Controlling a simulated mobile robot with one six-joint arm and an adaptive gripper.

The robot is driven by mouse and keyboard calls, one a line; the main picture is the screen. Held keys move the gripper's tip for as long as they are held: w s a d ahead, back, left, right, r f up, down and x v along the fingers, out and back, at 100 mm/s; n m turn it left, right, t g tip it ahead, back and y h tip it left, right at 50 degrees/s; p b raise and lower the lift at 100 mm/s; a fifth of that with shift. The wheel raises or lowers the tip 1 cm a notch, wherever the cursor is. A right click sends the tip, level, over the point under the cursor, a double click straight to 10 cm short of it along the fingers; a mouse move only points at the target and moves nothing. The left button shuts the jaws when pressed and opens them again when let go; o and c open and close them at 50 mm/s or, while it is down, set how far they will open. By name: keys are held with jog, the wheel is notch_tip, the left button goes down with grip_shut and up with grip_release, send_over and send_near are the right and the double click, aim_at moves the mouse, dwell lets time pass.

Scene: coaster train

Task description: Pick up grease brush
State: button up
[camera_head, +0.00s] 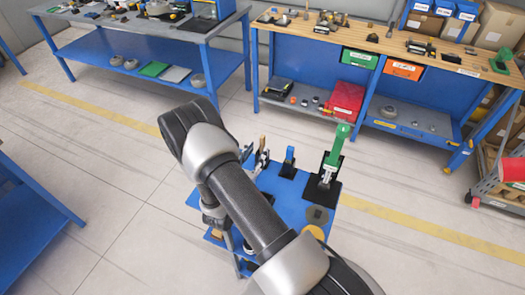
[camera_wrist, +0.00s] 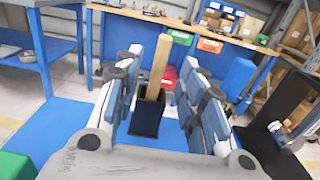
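The grease brush appears to be the upright tool with a pale wooden handle (camera_wrist: 158,68). Its lower end is in a black holder (camera_wrist: 145,118) on the blue cart top. In the head view the handle's top (camera_head: 262,143) shows just past my forearm. My gripper (camera_wrist: 171,62) is open, with one finger on each side of the handle in the wrist view. I see gaps beside the handle, so it seems not gripped. The brush's bristles are hidden.
On the blue cart (camera_head: 280,183), a blue-topped tool (camera_head: 288,158) and a green-handled tool (camera_head: 335,152) stand in black holders to the right. A dark disc (camera_head: 317,215) lies near the cart's right edge. Workbenches (camera_head: 340,40) stand behind, across clear floor.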

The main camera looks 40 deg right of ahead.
aim_at(261, 145)
jog(key=shift+b+x, duration=0.5)
jog(key=shift+x, duration=2.3)
jog(key=shift+f, duration=0.15)
grip_shut()
